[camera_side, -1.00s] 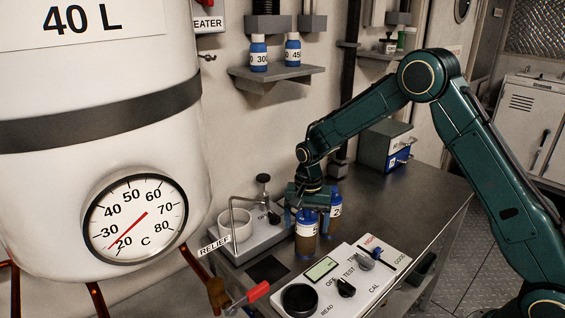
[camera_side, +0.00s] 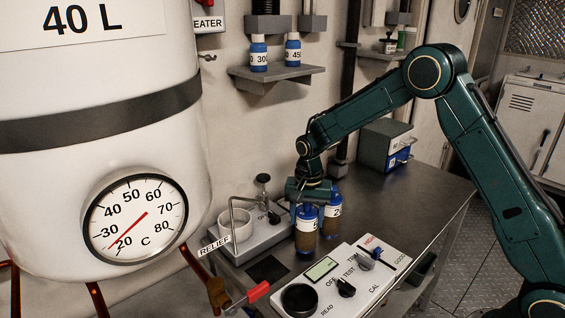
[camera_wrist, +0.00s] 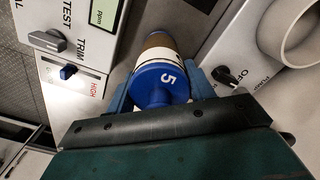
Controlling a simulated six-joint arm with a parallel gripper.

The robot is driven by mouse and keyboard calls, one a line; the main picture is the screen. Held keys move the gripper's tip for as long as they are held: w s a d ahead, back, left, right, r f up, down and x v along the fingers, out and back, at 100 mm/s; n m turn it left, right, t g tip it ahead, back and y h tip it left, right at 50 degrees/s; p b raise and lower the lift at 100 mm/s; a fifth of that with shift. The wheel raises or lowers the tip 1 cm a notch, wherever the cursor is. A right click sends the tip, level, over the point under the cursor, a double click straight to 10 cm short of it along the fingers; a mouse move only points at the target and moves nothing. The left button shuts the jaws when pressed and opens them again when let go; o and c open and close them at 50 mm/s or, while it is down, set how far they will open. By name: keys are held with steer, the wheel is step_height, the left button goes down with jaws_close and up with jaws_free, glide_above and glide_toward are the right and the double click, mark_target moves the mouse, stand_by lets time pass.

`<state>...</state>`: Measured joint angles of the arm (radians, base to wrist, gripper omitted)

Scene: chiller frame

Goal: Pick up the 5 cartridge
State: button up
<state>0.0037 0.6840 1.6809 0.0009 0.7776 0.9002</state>
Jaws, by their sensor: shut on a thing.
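The 5 cartridge (camera_wrist: 157,82) has a blue cap marked with a white 5, a white label band and a brown body. It sits between the two blue fingers of my gripper (camera_wrist: 164,88) in the wrist view. In the side view my gripper (camera_side: 306,204) is over the nearer cartridge (camera_side: 306,240), closed around its blue top, and the cartridge is upright. A second similar cartridge (camera_side: 332,214) stands just behind it to the right. The wrist view does not clearly show this second one.
A control panel (camera_side: 350,290) with knobs and a small display lies in front. A grey block with a white cup (camera_side: 235,224) and a knob stands to the left. The steel counter (camera_side: 410,190) is clear to the right. A grey-blue box (camera_side: 385,147) stands at the back.

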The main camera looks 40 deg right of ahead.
step_height(320, 180, up, 18)
steer(key=shift+r, duration=0.25)
steer(key=shift+f, duration=0.1)
stand_by(0.7)
